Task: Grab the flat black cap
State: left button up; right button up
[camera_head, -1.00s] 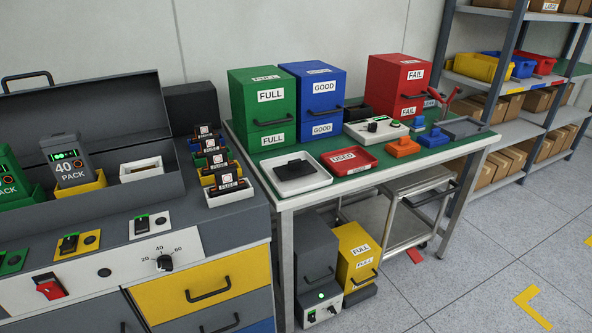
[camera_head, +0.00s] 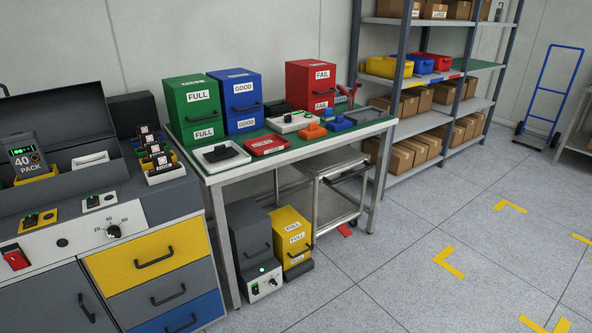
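A flat black piece with a raised middle (camera_head: 221,153) lies in a white tray (camera_head: 208,167) at the front left of the green-topped workbench (camera_head: 345,137). It looks like the black cap, but it is too small to be certain. Neither of my grippers is in the view, and nothing of my arms shows near the tray.
Beside the tray sits a red tray (camera_head: 264,145); behind stand green (camera_head: 195,107), blue (camera_head: 237,100) and red (camera_head: 311,88) boxes. A grey cabinet (camera_head: 150,215) adjoins on the left. A wheeled cart (camera_head: 337,190) is under the bench. Open floor (camera_head: 400,270) lies right.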

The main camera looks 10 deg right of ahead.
aim_at(220, 153)
jog(key=z, duration=1.2)
jog(key=i, duration=0.35)
jog(key=u, duration=0.7)
jog(key=i, duration=0.95)
jog(key=u, duration=0.8)
